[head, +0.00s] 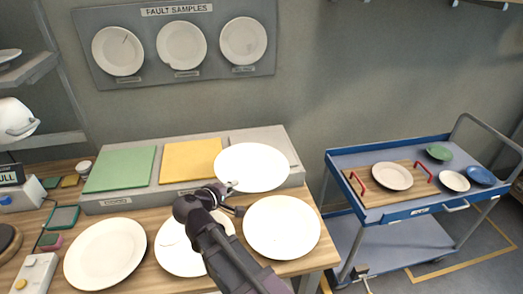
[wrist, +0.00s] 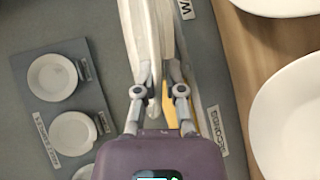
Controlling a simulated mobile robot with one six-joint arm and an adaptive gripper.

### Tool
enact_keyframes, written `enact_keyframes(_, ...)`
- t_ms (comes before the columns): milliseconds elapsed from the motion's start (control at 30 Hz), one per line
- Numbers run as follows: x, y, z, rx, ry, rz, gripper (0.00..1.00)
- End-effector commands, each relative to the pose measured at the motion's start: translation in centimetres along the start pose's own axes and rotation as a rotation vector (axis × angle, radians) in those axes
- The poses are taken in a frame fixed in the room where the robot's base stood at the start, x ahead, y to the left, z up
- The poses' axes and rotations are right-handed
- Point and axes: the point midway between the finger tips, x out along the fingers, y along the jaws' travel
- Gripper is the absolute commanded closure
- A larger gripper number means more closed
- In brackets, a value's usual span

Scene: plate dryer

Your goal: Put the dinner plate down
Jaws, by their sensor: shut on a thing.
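A white dinner plate (head: 251,167) is held at its near edge by my gripper (head: 231,187). In the head view it overlaps the right part of the grey raised stand (head: 263,136); I cannot tell whether it touches the stand. In the wrist view the plate (wrist: 147,35) shows nearly edge-on between the fingers of my gripper (wrist: 160,98), which are shut on it. The stand also bears a green pad (head: 120,168) and a yellow pad (head: 190,161). My arm hides part of the middle plate on the table.
Three white plates lie along the wooden table's front: left (head: 105,253), middle (head: 170,258) and right (head: 282,227). A fault samples board (head: 215,72) hangs behind. A blue trolley (head: 400,205) with dishes stands right. Small devices crowd the table's left end.

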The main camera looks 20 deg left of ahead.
Motion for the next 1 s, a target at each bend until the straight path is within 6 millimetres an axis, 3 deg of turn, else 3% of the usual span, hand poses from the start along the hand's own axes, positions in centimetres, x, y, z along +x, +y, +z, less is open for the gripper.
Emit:
enact_keyframes(33,0.3,0.3,-1.7,-0.003,-0.005,0.007,1.00)
enact_keyframes(200,0.8,0.8,-5.3,-0.011,-0.033,0.026,1.00)
enact_keyframes(400,1.0,1.3,-8.3,-0.016,-0.060,0.043,1.00)
enact_keyframes(567,1.0,1.4,-9.1,-0.017,-0.069,0.049,1.00)
enact_keyframes(1000,1.3,1.5,-9.0,-0.017,-0.071,0.049,1.00)
